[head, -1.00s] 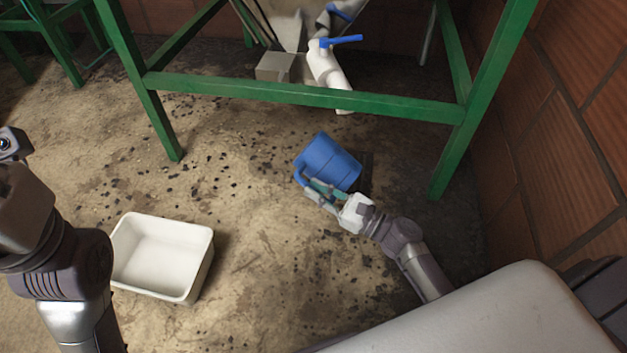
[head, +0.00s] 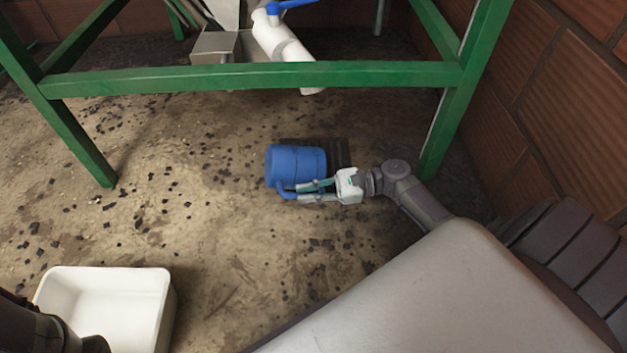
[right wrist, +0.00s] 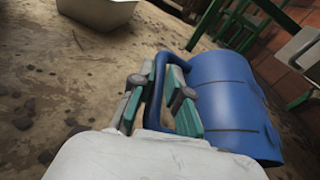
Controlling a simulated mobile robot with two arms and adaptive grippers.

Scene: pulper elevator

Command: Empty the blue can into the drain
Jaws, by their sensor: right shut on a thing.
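The blue can (head: 297,163) is tipped onto its side over the floor, with its long axis running left to right. Its inside is hidden, and I cannot tell whether anything is flowing out. A dark drain grate (head: 338,152) in the floor shows just behind and right of it, partly hidden by the can. My right gripper (head: 306,191) is shut on the can's handle, on the near side. The right wrist view also shows the can (right wrist: 235,105) to the right of the fingers (right wrist: 162,95), which pinch the handle. My left gripper is out of view.
A green frame (head: 250,77) stands over the back, with a leg right of the drain. A white pipe (head: 280,45) with a blue valve handle hangs there. A white tub (head: 150,290) sits at lower left. A brick wall (head: 550,110) closes the right side.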

